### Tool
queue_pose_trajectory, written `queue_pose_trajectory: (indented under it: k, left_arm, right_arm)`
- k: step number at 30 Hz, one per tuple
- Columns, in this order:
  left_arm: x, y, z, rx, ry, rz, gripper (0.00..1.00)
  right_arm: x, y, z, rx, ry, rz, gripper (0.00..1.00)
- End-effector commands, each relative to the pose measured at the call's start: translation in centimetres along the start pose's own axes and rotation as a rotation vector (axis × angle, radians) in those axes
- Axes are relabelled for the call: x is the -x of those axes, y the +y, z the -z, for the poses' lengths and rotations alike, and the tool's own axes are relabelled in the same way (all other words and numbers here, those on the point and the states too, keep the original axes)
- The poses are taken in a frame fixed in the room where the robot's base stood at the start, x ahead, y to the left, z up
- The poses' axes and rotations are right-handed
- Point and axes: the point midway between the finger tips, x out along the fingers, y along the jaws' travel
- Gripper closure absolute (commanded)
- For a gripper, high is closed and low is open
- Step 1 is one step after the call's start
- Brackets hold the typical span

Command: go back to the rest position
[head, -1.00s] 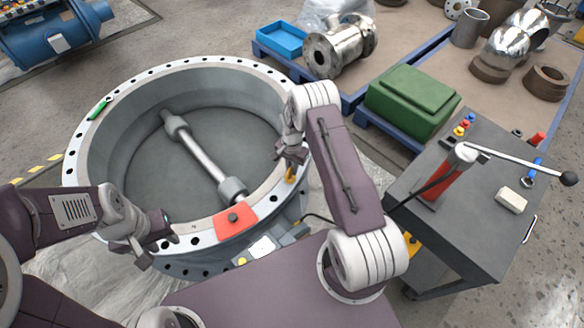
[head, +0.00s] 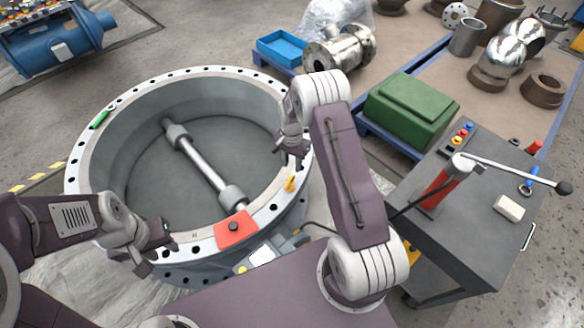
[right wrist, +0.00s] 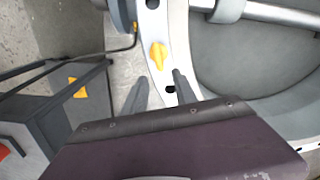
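My right gripper (head: 292,152) hangs over the right rim of the large round valve body (head: 166,78). In the right wrist view its two fingers (right wrist: 160,92) are apart with nothing between them. A small yellow piece (head: 290,184) sits on the rim just below the gripper; it also shows beyond the fingertips in the right wrist view (right wrist: 158,55). My left gripper (head: 157,248) is at the near left of the rim. Its fingers look apart and I see nothing held. The contact between the left fingers and the rim is unclear.
A red plate (head: 235,229) lies on the near rim and a green tool (head: 101,118) on the left rim. A grey cart (head: 478,210) with a long lever (head: 515,172) stands at the right. A green box (head: 412,105) and a blue tray (head: 281,46) are behind.

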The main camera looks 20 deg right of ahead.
Motion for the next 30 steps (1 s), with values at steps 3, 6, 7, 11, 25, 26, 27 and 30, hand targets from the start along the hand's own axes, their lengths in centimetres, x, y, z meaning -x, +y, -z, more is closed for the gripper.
queue_pose_trajectory:
  k: [3,6,7,11,25,26,27,30]
  left_arm:
    - [0.0,0.0,0.0,0.000,0.000,0.000,0.64]
    - [0.0,0.0,0.0,0.000,0.000,0.000,0.64]
    - [0.0,0.0,0.0,0.000,0.000,0.000,0.64]
    - [0.0,0.0,0.0,0.000,0.000,0.000,0.64]
    - [6.4,0.1,0.7,0.000,0.000,0.000,0.64]
    - [7.0,0.1,0.7,0.000,0.000,0.000,0.64]
    - [7.7,0.1,0.8,0.000,0.000,0.000,0.64]
    - [8.9,0.2,0.9,0.000,0.000,0.000,0.64]
  right_arm:
    - [0.0,0.0,0.0,0.000,0.000,0.000,0.66]
    - [0.0,0.0,0.0,0.000,0.000,0.000,0.66]
    - [0.0,0.0,0.0,0.000,0.000,0.000,0.66]
    - [0.0,0.0,0.0,0.000,0.000,0.000,0.66]
    - [20.6,-1.6,-3.9,0.134,0.130,0.146,0.66]
    - [22.1,-0.8,-5.1,0.172,0.136,0.151,0.66]
    - [24.0,0.5,-6.8,0.232,0.143,0.156,0.66]
    - [26.3,4.7,-11.2,0.415,0.147,0.146,0.66]
